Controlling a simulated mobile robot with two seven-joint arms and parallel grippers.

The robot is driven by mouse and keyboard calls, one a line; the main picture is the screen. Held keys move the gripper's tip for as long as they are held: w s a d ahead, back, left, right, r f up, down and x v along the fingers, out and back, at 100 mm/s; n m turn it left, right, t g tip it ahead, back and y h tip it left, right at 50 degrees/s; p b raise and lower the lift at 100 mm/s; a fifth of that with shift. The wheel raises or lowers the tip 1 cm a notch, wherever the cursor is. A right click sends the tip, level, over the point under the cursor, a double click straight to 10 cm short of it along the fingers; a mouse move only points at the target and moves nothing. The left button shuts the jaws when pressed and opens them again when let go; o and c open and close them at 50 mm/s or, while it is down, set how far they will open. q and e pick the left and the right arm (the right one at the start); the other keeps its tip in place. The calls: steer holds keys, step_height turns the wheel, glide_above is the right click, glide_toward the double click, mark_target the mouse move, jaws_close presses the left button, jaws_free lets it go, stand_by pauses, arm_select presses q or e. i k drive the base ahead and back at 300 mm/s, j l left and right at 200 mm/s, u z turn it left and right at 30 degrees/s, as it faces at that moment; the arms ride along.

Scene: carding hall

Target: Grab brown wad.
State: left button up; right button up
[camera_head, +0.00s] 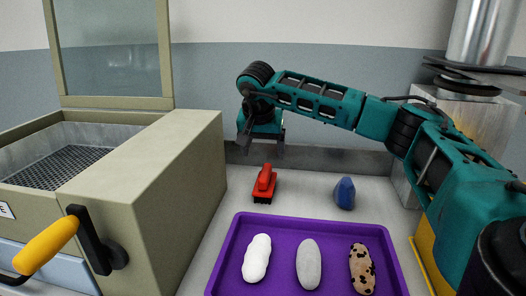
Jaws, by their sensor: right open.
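The brown wad (362,268), tan-brown with black spots, lies at the right of the purple tray (303,221). A grey wad (308,264) lies in the middle of the tray and a white wad (257,258) at the left. My right gripper (262,147) is open and empty, pointing down behind the tray, above and beyond the red object. It is well apart from the brown wad, to its upper left in the picture. My left gripper is not in view.
A red brush-like object (264,185) and a blue lump (344,193) stand on the grey bench behind the tray. A beige machine (165,190) with a yellow-handled crank (47,246) fills the left. A metal post (478,35) stands at the right.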

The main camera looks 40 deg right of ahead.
mark_target(362, 267)
steer(key=k+j, duration=0.75)
steer(key=j, duration=0.2)
